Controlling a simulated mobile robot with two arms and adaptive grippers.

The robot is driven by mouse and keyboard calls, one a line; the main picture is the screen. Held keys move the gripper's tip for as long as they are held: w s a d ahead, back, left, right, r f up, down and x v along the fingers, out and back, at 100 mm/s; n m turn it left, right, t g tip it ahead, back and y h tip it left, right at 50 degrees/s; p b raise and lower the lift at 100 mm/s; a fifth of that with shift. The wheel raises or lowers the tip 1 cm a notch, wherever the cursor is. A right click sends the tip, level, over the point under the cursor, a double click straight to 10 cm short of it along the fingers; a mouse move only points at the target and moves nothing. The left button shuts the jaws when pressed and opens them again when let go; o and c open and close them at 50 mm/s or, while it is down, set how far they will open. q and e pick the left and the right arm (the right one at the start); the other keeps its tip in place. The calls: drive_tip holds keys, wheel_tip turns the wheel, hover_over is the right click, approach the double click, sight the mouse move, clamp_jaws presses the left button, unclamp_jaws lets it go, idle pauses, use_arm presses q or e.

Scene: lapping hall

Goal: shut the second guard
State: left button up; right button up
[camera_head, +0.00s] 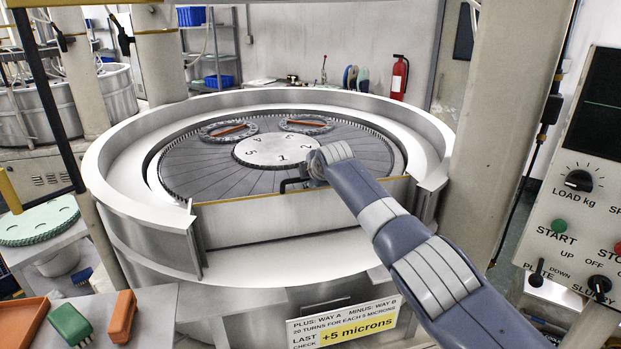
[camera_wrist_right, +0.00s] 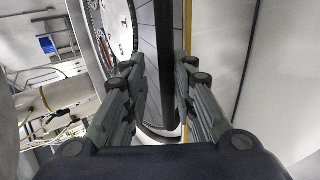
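A grey guard panel (camera_head: 270,222) with a yellow top edge stands across the front opening of the round lapping machine's white rim. I cannot tell whether it is one guard or two, or whether it is fully shut. My right arm reaches in from the lower right, and its gripper (camera_head: 293,184) is at the panel's top edge, partly hidden by the wrist. In the right wrist view the fingers of my right gripper (camera_wrist_right: 161,72) are apart, one on each side of a dark bar (camera_wrist_right: 165,45). A yellow edge (camera_wrist_right: 185,60) runs beside the right finger. My left gripper is out of view.
The lapping plate (camera_head: 210,180) behind the panel carries two rings with orange pieces (camera_head: 232,130). A thick column (camera_head: 495,120) and a control panel (camera_head: 590,190) stand at the right. A side table with a green block (camera_head: 70,323) is at the lower left.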

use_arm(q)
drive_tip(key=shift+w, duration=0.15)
use_arm(e)
drive_tip(key=shift+w+a+r, duration=0.1)
drive_tip(key=shift+w+r, duration=0.3)
drive_tip(key=shift+r, duration=0.1)
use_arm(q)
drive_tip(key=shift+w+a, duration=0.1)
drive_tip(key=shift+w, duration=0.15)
use_arm(e)
drive_tip(key=shift+r, duration=0.1)
drive_tip(key=shift+s+r, duration=0.1)
drive_tip(key=shift+s, duration=0.05)
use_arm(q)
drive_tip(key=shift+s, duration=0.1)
use_arm(e)
drive_tip(key=f+v, duration=0.1)
drive_tip(key=v, duration=1)
drive_tip(key=shift+s+d, duration=0.2)
drive_tip(key=shift+s, duration=0.15)
